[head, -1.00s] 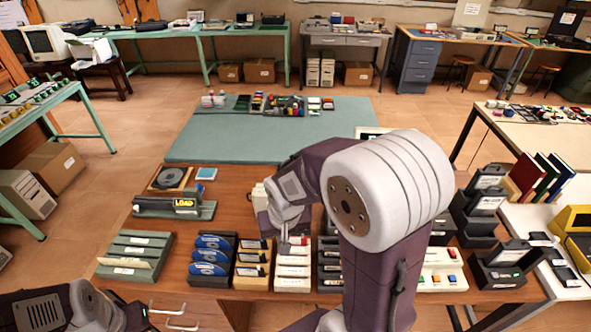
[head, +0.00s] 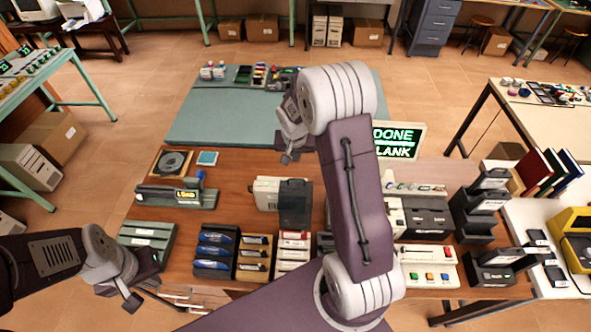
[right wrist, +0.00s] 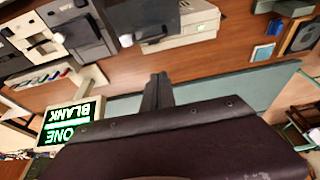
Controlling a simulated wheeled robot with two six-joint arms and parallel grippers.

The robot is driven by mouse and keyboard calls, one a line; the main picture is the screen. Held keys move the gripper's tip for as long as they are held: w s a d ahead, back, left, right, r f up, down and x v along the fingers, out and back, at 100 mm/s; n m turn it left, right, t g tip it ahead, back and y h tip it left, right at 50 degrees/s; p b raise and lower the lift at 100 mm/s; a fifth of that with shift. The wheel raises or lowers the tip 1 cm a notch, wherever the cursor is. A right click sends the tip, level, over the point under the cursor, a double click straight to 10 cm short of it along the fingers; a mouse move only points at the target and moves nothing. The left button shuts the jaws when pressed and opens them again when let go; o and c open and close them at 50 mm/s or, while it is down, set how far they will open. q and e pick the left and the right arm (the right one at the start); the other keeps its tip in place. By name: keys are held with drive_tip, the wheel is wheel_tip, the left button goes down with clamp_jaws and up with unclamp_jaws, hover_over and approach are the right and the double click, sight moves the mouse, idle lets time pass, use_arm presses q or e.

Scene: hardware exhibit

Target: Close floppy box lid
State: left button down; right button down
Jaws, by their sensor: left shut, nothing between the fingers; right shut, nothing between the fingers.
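The floppy box (head: 267,194) is a pale box on the wooden table, and a dark see-through panel (head: 295,204), apparently its raised lid, stands upright at its right front. In the right wrist view, which is upside down, the pale box (right wrist: 198,20) and dark panel (right wrist: 150,17) show at the top edge. My right gripper (head: 288,157) is shut and empty, above and behind the box, apart from it. Its closed fingers (right wrist: 158,90) show in the right wrist view. My left gripper (head: 132,301) is shut and empty at the table's front left.
A lit sign (head: 398,140) stands at the back right. A LOAD device (head: 175,196) is at the left. Racks of disks (head: 216,252) line the front, and a button panel (head: 428,268) is at front right. The green mat (head: 225,125) behind is mostly clear.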

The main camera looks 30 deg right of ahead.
sight(296, 182)
drive_tip(key=x, duration=0.6)
drive_tip(key=s+a, duration=0.2)
drive_tip(key=s, duration=0.1)
drive_tip(key=shift+s, duration=0.2)
drive_tip(key=shift+w, duration=0.1)
